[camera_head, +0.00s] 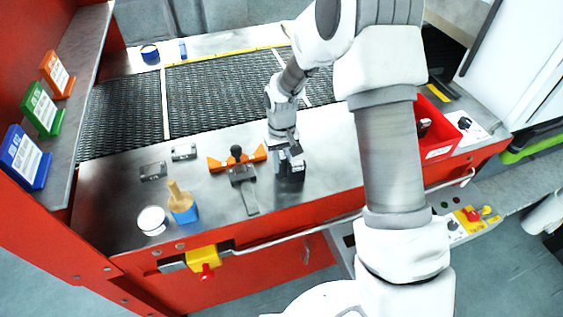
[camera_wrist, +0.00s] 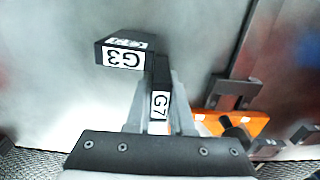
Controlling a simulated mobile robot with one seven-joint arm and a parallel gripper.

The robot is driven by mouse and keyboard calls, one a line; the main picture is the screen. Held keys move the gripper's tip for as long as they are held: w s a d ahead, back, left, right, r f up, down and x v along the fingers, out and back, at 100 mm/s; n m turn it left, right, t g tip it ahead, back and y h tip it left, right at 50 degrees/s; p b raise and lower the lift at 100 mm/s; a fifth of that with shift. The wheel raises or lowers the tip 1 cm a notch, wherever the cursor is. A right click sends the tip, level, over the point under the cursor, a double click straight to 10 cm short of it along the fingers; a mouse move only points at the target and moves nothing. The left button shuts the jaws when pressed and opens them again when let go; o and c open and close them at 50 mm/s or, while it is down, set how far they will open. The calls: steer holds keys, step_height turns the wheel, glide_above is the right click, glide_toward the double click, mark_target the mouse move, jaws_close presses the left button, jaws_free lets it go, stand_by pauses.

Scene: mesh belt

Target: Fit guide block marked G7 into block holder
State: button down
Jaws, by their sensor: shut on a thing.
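My gripper (camera_head: 287,156) is low over the metal worktop, right of the orange fixture. In the wrist view its fingers (camera_wrist: 158,108) are shut on a narrow black block, the guide block with the white G7 label (camera_wrist: 159,98). A wider black block marked G3 (camera_wrist: 123,56) stands beside G7, close to or touching it. The orange fixture (camera_head: 217,163) with a black knob and grey plate appears to be the block holder; it also shows in the wrist view (camera_wrist: 257,121). Whether G7 is clear of the worktop cannot be told.
Two small grey pieces (camera_head: 183,152) (camera_head: 153,171) lie left of the fixture. A brush in a blue holder (camera_head: 184,212) and a white round dish (camera_head: 152,220) stand front left. A red bin (camera_head: 437,134) is at right. The mesh belt (camera_head: 215,95) runs behind.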

steer(key=shift+f, duration=0.2)
steer(key=c, duration=0.8)
jaws_free()
steer(key=shift+r, duration=0.1)
